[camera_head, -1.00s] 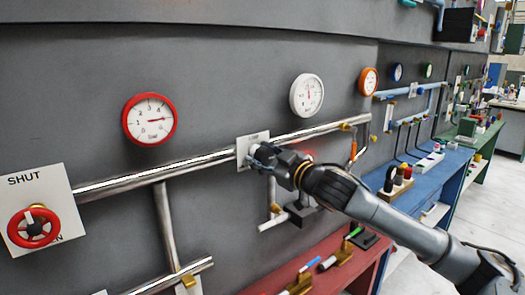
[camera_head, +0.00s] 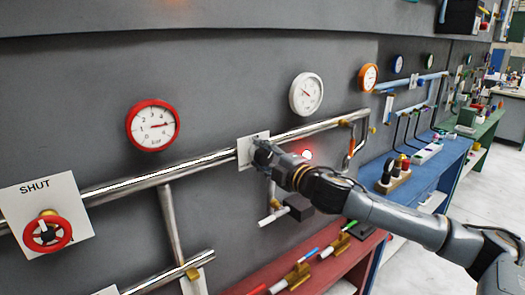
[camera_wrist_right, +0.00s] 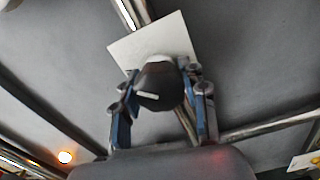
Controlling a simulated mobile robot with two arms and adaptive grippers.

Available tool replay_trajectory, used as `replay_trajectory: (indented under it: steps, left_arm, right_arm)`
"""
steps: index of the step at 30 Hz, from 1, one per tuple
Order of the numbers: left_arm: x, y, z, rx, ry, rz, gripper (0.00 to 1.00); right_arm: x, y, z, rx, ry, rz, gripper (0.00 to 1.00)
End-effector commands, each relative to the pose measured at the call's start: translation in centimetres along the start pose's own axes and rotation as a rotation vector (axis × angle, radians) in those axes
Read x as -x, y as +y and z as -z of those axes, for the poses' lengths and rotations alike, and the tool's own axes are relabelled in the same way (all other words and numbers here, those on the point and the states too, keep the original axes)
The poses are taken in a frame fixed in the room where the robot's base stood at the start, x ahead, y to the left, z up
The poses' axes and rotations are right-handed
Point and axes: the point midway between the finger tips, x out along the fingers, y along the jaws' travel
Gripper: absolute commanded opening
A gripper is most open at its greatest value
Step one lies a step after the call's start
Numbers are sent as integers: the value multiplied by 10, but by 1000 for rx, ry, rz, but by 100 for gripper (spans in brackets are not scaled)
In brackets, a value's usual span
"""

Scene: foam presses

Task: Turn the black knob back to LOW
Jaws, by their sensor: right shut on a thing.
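The black knob (camera_wrist_right: 160,82) sits on a white plate (camera_wrist_right: 152,42) in the right wrist view. A white pointer line shows on its face, slanted toward the left finger. The fingers of my right gripper (camera_wrist_right: 164,98) are closed on both sides of it. In the head view my right gripper (camera_head: 266,158) is at the white plate (camera_head: 244,152) and hides the knob. The plate's lettering is not legible. The white gauge (camera_head: 306,94) above has its needle toward the upper left. My left gripper is not in view.
A red-rimmed gauge (camera_head: 153,125) and a red valve wheel (camera_head: 47,234) on a SHUT plate are to the left. Metal pipes (camera_head: 150,180) run along the grey wall. A red bench (camera_head: 330,268) is below. A red light (camera_head: 307,154) glows beside my gripper.

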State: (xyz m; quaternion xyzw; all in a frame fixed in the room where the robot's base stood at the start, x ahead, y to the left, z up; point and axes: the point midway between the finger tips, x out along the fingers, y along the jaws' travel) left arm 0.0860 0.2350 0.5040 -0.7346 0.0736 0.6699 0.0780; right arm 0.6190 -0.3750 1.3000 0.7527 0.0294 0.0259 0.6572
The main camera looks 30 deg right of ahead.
Motion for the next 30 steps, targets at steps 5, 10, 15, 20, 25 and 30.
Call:
replay_trajectory:
  steps: [5, 10, 15, 20, 25, 30]
  left_arm:
    - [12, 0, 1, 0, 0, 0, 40]
    - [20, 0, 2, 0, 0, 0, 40]
    - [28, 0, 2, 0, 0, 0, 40]
    - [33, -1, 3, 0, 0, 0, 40]
    - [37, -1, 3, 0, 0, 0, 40]
    - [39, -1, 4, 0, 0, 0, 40]
  right_arm:
    - [0, 2, 0, 167, 1, 1, 12]
    - [0, 2, 0, 326, 1, 1, 12]
    - [0, 1, 0, 470, 1, 1, 12]
    - [0, 1, 0, 580, 0, 1, 12]
    - [0, 0, 0, 665, 1, 2, 12]
    - [0, -1, 0, 715, 1, 2, 12]
